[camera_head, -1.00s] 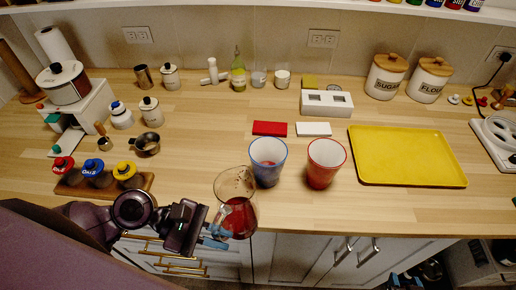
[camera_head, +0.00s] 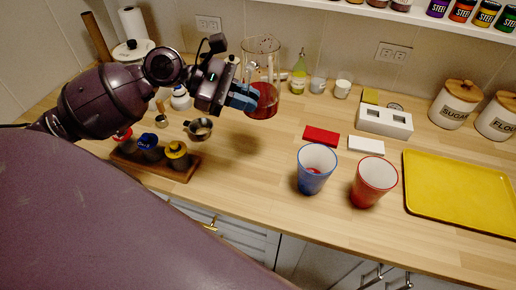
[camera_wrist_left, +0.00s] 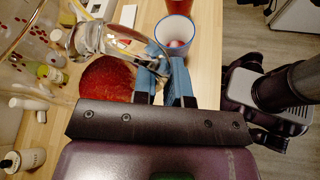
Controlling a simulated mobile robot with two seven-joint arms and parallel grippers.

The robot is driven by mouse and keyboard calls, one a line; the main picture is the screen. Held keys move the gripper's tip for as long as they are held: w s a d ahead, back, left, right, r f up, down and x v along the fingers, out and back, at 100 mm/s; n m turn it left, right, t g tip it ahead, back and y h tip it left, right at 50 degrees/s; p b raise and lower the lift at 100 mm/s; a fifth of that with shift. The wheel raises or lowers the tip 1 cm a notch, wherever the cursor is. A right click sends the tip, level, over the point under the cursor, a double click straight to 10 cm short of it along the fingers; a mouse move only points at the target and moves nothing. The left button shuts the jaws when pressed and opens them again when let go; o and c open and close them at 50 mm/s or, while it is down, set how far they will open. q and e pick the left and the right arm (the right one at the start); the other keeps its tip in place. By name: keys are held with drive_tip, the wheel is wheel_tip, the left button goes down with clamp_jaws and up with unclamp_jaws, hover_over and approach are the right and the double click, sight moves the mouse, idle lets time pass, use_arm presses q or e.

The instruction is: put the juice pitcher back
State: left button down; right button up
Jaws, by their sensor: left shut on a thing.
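The juice pitcher (camera_head: 261,72) is clear with red juice in its bottom. My left gripper (camera_head: 243,98) is shut on it and holds it above the counter, left of the cups in the head view. In the left wrist view the blue fingers of my left gripper (camera_wrist_left: 168,82) close on the pitcher's handle side, with the red juice (camera_wrist_left: 105,80) beside them. A blue cup (camera_head: 315,170) with a little red in it and a red cup (camera_head: 374,182) stand upright on the counter.
A yellow tray (camera_head: 460,188) lies at the right. A red block (camera_head: 321,135), a white block (camera_head: 366,145) and a white holder (camera_head: 384,121) lie behind the cups. A green bottle (camera_head: 299,74) stands behind the pitcher. A wooden rack of jars (camera_head: 183,174) and a metal cup (camera_head: 198,129) are at the left.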

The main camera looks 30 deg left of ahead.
use_arm(q)
drive_tip(key=r, duration=0.1)
drive_tip(key=w+a+r, duration=0.1)
drive_tip(key=shift+r, duration=0.3)
drive_tip(key=f+b, duration=0.1)
drive_tip(key=f, duration=0.8)
drive_tip(key=f+b, duration=0.2)
drive_tip(key=f, duration=0.8)
drive_tip(key=shift+w+a+f, duration=0.1)
drive_tip(key=shift+w+f, duration=0.1)
drive_tip(key=shift+f, duration=0.1)
drive_tip(key=c, duration=1.6)
unclamp_jaws()
drive_tip(key=shift+f, duration=0.2)
drive_tip(key=o, duration=0.4)
drive_tip(key=shift+s, duration=0.1)
drive_tip(key=shift+o, duration=0.2)
drive_tip(key=shift+r, duration=0.1)
drive_tip(key=shift+a+r, duration=0.1)
drive_tip(key=v, duration=1.1)
drive_tip(key=shift+s+a, duration=0.2)
drive_tip(key=shift+s, duration=0.1)
use_arm(e)
drive_tip(key=shift+s+f, duration=0.2)
drive_tip(key=shift+f, duration=1.35)
